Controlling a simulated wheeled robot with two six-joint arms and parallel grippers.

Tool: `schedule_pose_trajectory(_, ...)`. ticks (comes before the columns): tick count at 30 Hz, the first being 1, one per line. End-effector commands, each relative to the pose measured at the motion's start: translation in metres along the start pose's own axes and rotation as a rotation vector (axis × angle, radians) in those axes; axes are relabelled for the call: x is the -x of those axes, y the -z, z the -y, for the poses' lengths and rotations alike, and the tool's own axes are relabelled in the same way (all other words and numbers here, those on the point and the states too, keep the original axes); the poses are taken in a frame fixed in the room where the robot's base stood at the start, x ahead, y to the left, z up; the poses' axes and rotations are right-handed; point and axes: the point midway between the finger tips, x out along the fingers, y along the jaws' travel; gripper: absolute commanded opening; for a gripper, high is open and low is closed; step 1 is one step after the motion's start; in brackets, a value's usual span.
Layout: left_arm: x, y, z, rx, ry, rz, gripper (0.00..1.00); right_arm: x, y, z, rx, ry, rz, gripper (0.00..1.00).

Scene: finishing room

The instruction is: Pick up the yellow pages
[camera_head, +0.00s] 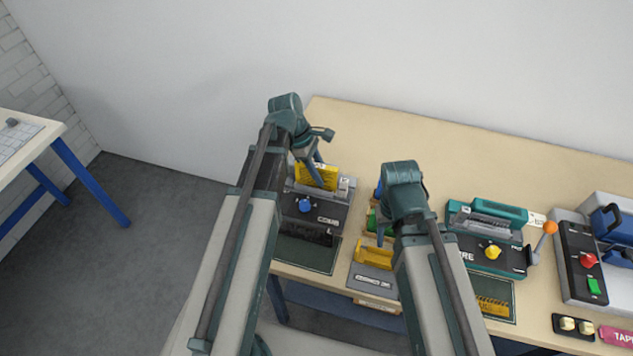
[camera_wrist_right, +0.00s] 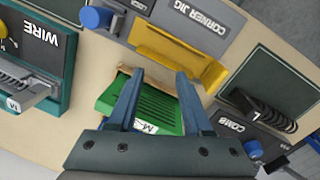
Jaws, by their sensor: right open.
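The yellow pages (camera_head: 316,177) look like an upright yellow sheet at the back of the black and grey comb machine (camera_head: 328,213). My left gripper (camera_head: 317,172) is at them, its fingers pointing down across their face. I cannot tell whether it grips them or is open. My right gripper (camera_wrist_right: 158,72) is open, its two blue fingers spread above a green block (camera_wrist_right: 160,108) with a white label. It is apart from the yellow pages, which do not clearly show in the right wrist view.
A grey corner jig (camera_head: 372,279) with a yellow bracket (camera_head: 375,254) is at the front edge. The teal wire machine (camera_head: 487,248) stands right of my right arm, with a red-button machine (camera_head: 588,262) farther right. The back of the table (camera_head: 400,125) is clear.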

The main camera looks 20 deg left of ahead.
Motion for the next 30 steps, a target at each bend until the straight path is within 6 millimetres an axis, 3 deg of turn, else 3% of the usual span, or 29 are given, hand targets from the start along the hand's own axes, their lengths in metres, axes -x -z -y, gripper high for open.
schedule_pose_trajectory(1,-0.0068,0.0010,0.0000,0.000,0.000,0.000,0.38,-0.0066,0.0004,0.0006,0.000,0.000,0.000,0.50)
schedule_pose_trajectory(24,-0.0101,0.0018,-0.0002,0.000,0.000,0.000,0.38,-0.0099,0.0006,0.0009,0.000,0.000,0.000,0.50)
schedule_pose_trajectory(30,-0.0093,0.0015,-0.0002,0.000,0.000,0.000,0.01,-0.0091,0.0005,0.0009,0.000,0.000,0.000,0.50)
